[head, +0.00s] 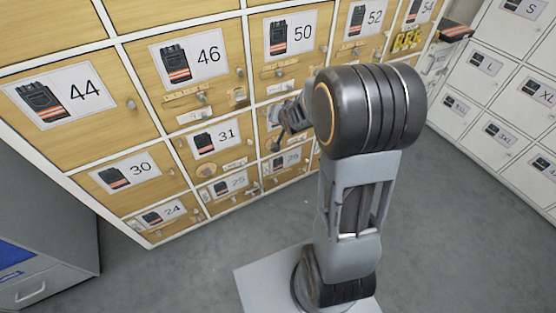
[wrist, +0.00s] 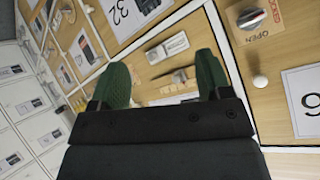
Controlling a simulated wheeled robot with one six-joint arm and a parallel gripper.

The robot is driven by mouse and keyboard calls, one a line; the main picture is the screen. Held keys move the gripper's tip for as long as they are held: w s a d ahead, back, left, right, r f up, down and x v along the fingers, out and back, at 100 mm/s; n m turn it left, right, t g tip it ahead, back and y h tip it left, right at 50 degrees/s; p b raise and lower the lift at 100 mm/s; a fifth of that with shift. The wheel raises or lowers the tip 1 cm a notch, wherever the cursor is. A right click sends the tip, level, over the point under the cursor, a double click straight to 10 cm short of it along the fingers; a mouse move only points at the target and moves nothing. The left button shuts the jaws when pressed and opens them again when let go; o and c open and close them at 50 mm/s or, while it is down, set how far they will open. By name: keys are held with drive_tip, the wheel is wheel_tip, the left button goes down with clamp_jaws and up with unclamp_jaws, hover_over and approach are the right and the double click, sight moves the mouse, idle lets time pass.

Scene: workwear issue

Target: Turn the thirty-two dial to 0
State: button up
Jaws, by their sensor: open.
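In the wrist view, the label with number 32 (wrist: 125,12) is at the top, tilted and partly cut off, on a wooden door. My gripper (wrist: 165,82) is open, with its green fingertips spread in front of this door. A small grey bar-shaped piece (wrist: 180,76) shows between the fingertips, apart from both; I cannot tell whether it is the thirty-two dial. A pale plate (wrist: 167,47) lies just above it. In the head view, my gripper (head: 284,120) is at the locker front below the 50 label, and my arm hides part of that door.
In the wrist view, another dial (wrist: 251,18) with an OPEN mark and a white knob (wrist: 260,82) are to the right. In the head view, the 31 door (head: 178,148) is left of my gripper. White lockers (head: 500,80) stand at right; the grey floor (head: 430,230) is clear.

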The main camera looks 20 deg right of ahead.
drive_tip(key=w+d+f+m+t+y+b, duration=0.15)
drive_tip(key=f+b, duration=0.35)
drive_tip(key=f, duration=0.7)
drive_tip(key=w+d+f+m+t+y+b, duration=0.1)
drive_tip(key=d+f+m+t+b, duration=0.3)
drive_tip(key=f, duration=0.7)
drive_tip(key=w+f+m+t+y+b, duration=0.15)
drive_tip(key=f+b, duration=0.45)
drive_tip(key=f, duration=0.6)
drive_tip(key=shift+t+h, duration=0.3)
drive_tip(key=w+b, duration=0.1)
drive_tip(key=w, duration=0.3)
drive_tip(key=w+a+b, duration=0.1)
drive_tip(key=w, duration=0.3)
drive_tip(key=w+b, duration=0.1)
drive_tip(key=w, duration=0.4)
drive_tip(key=shift+a, duration=0.2)
drive_tip(key=shift+c, duration=0.2)
drive_tip(key=shift+s, duration=0.1)
drive_tip(key=c, duration=0.9)
